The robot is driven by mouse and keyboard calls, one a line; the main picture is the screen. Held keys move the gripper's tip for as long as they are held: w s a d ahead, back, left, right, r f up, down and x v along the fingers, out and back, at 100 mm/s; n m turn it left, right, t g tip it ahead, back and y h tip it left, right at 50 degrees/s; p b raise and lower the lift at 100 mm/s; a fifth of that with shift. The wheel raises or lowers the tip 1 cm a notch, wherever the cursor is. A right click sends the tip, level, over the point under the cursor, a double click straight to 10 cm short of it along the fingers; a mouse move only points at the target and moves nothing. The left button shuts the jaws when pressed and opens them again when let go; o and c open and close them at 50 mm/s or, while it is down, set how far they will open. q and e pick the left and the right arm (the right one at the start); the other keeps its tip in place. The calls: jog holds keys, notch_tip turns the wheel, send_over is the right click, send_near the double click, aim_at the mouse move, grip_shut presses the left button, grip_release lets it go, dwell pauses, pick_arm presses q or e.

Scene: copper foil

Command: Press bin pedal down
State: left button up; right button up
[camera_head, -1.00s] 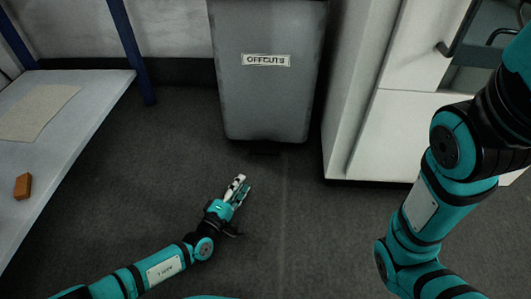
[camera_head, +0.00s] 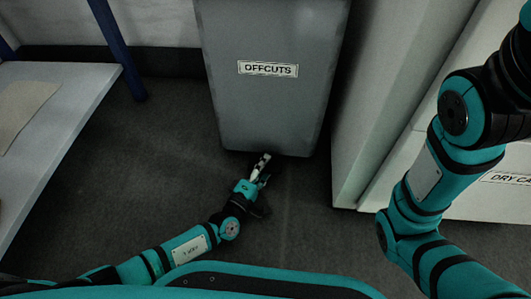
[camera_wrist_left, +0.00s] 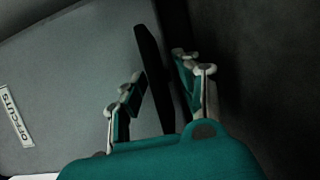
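The grey bin (camera_head: 265,110) labelled OFFCUTS stands upright on the floor in the head view. My left gripper (camera_head: 262,166) is low at the foot of the bin's front. In the left wrist view, the black pedal (camera_wrist_left: 153,70) is a thin dark plate beside the bin's grey wall (camera_wrist_left: 75,65). The fingers of my left gripper (camera_wrist_left: 165,90) stand apart, one on each side of the pedal. I cannot tell whether either finger touches it. The pedal is hardly visible in the head view, behind the gripper. My right gripper is out of view.
A white cabinet (camera_head: 375,110) stands close to the right of the bin. A pale bench (camera_head: 60,125) with a blue leg (camera_head: 118,50) is on the left. The dark floor (camera_head: 150,165) between bench and bin is clear.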

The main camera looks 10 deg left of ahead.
pick_arm(q)
jog(key=shift+w+d, duration=0.15)
grip_shut()
dwell(0.4)
